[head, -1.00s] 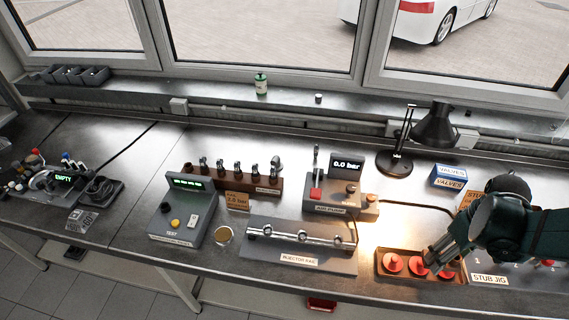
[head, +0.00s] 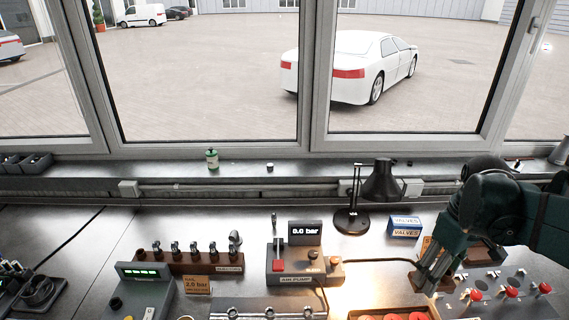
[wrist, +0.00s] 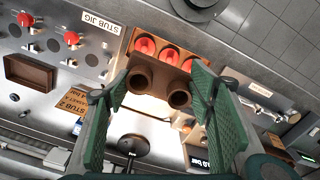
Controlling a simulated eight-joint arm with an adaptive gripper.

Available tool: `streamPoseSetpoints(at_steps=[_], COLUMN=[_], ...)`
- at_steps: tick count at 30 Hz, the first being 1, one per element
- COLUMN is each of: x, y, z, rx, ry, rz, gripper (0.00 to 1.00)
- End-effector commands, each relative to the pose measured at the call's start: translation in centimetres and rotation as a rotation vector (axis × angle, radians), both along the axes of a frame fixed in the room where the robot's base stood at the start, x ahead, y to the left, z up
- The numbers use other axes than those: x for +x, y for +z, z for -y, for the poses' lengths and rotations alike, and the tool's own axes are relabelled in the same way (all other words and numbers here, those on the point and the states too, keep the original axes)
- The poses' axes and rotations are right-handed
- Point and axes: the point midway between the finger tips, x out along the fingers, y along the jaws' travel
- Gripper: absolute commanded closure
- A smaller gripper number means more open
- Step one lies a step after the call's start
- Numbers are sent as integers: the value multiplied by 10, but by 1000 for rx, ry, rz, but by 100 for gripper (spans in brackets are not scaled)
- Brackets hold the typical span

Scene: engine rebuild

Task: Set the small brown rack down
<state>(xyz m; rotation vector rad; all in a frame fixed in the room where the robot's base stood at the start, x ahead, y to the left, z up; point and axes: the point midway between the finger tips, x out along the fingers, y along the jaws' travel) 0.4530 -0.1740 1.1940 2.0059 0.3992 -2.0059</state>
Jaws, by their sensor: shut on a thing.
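My gripper (wrist: 157,88) is shut on the small brown rack (wrist: 160,84), which shows two round dark openings between the green fingers in the wrist view. The rack is held above the bench, close to a brown tray of red round parts (wrist: 172,53). In the head view my gripper (head: 430,278) is just behind that tray, left of the stub jig, and its fingers hide most of the rack. I cannot tell the gap between the rack and the bench.
The stub jig (head: 500,285) with red knobs stands to the right. A shallow brown tray (wrist: 30,73) lies beside it. The air pump (head: 294,268), desk lamp (head: 381,182) and blue valves box (head: 404,226) stand to the left and behind. Bare bench shows between pump and gripper.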

Motion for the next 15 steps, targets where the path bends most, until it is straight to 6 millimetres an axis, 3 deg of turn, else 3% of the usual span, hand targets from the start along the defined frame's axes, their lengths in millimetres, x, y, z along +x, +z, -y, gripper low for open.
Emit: streamPoseSetpoints(at_steps=[9,15], x=[0,0], y=[66,95], z=[0,0], rx=[0,0], ry=[0,0], rz=[0,0], gripper=[67,67])
